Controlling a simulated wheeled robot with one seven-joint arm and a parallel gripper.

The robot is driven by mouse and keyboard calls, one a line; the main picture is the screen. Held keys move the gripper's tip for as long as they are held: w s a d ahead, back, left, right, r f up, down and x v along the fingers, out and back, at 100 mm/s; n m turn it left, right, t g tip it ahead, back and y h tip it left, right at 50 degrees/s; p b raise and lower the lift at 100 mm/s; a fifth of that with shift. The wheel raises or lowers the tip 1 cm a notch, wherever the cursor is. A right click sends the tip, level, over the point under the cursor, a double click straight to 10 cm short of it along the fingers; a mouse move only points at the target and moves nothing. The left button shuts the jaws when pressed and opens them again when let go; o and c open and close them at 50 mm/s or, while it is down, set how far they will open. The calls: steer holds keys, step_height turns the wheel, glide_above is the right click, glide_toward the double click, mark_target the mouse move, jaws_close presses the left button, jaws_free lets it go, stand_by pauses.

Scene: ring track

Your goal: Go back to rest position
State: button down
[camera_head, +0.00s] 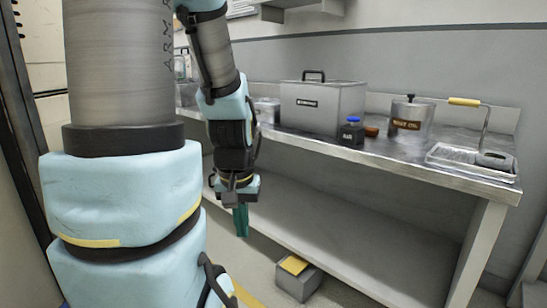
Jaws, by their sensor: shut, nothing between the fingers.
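My arm fills the left and centre-left of the head view. My gripper (241,220) hangs downward at the arm's end, in front of the bench and below the level of its top. Its green fingers are together with nothing between them. The fingers are apart from the bench and from the grey box on the floor.
A metal workbench (420,160) runs along the wall. On it stand a grey lidded box (322,108), a blue-capped jar (351,133), a metal pot (410,118) and a wire basket (468,158). A grey box with a yellow top (297,283) lies on the floor.

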step_height(320, 180, up, 30)
steer(key=p, duration=2.7)
steer(key=shift+f, duration=0.2)
